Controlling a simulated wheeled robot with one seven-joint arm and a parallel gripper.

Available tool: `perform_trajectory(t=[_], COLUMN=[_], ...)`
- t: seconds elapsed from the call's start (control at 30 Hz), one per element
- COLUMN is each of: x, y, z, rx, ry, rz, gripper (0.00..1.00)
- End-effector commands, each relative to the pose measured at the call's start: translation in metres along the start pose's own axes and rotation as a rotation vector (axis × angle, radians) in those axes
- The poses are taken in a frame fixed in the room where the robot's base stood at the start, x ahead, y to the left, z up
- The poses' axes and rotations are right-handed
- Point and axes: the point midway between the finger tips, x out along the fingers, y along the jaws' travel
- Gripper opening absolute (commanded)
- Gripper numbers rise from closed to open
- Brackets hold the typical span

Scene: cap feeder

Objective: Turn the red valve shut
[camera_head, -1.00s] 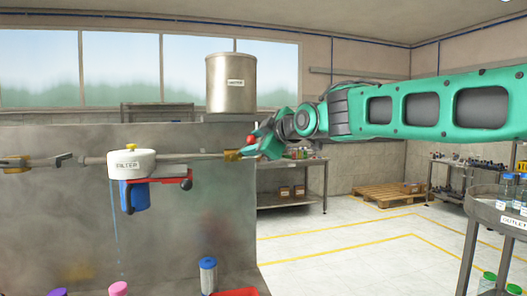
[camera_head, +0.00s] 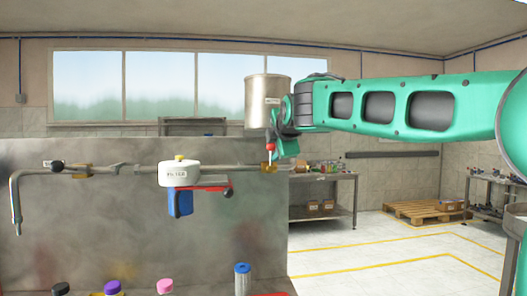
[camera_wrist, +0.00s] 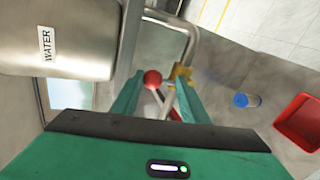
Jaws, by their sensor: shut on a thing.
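The red valve has a red ball knob (camera_head: 271,147) on a lever and a brass body (camera_head: 268,167) on the pipe, right of the white filter head (camera_head: 179,174). In the head view the knob stands almost straight above the body. My gripper (camera_wrist: 158,98) is shut on the valve's lever; the red knob (camera_wrist: 152,78) shows between the fingers in the wrist view. The brass body (camera_wrist: 181,72) lies just beyond the fingertips. The fingers partly hide the lever.
A metal water tank (camera_head: 268,100) stands close behind my gripper. A black-knobbed valve (camera_head: 57,166) sits at the pipe's left. Several caps, a blue-topped cartridge (camera_head: 242,279) and a red tray (camera_wrist: 300,122) lie below.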

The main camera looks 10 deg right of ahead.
Motion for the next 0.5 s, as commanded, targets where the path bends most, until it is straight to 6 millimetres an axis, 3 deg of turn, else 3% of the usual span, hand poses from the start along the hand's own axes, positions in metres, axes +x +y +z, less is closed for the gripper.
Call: perform_trajectory(t=[0.5], x=[0.0077], y=[-0.006], z=[0.0116], rx=[-0.049], ry=[-0.038], rz=[-0.016], gripper=[0.0])
